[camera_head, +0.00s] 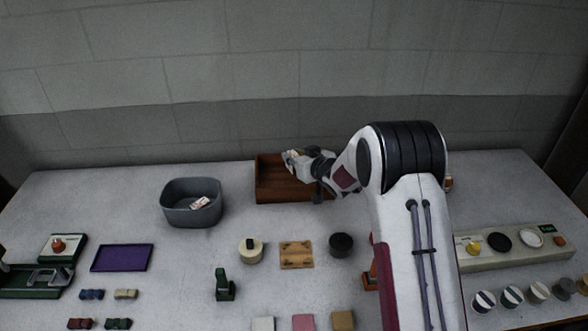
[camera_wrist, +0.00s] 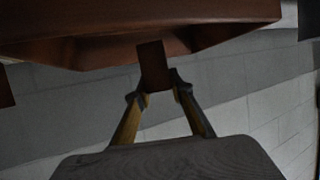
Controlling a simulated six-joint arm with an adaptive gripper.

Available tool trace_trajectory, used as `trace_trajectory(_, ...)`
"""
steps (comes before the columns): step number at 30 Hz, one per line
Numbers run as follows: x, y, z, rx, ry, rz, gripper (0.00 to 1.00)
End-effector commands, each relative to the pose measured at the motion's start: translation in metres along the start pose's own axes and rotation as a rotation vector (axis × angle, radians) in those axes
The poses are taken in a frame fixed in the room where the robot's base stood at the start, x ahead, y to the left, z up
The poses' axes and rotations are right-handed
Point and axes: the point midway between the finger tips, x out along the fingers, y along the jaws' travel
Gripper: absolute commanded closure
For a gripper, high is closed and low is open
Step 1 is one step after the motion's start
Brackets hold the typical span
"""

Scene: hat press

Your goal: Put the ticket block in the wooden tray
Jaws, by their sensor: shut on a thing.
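The wooden tray (camera_head: 270,191) is a reddish-brown open box at the back middle of the table. It also shows across the top of the wrist view (camera_wrist: 95,48). My gripper (camera_head: 292,158) reaches in from the right and is over the tray, with its fingers pointing left. In the wrist view its fingertips (camera_wrist: 160,92) are shut on a small dark reddish-brown block (camera_wrist: 154,66), which I take to be the ticket block. Its print is not readable. The block looks held off the tray floor, though its exact height is unclear.
A grey bin (camera_head: 176,212) with a white-and-red piece (camera_head: 200,202) in it stands left of the tray. A round tin (camera_head: 251,250), a wooden board (camera_head: 296,255) and a black round piece (camera_head: 341,244) lie in front. A purple tray (camera_head: 122,258) lies left. The wall is close behind.

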Motion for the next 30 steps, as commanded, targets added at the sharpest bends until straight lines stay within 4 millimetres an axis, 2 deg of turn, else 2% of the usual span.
trace_trajectory(4, 0.004, 0.0, 0.01, 0.001, 0.0, 0.0, 1.0)
trace_trajectory(17, 0.006, 0.0, 0.014, 0.0, 0.0, 0.0, 1.0)
trace_trajectory(25, 0.016, 0.0, 0.038, 0.001, -0.001, -0.001, 1.0)
trace_trajectory(30, 0.019, 0.0, 0.045, 0.0, 0.001, 0.0, 1.0)
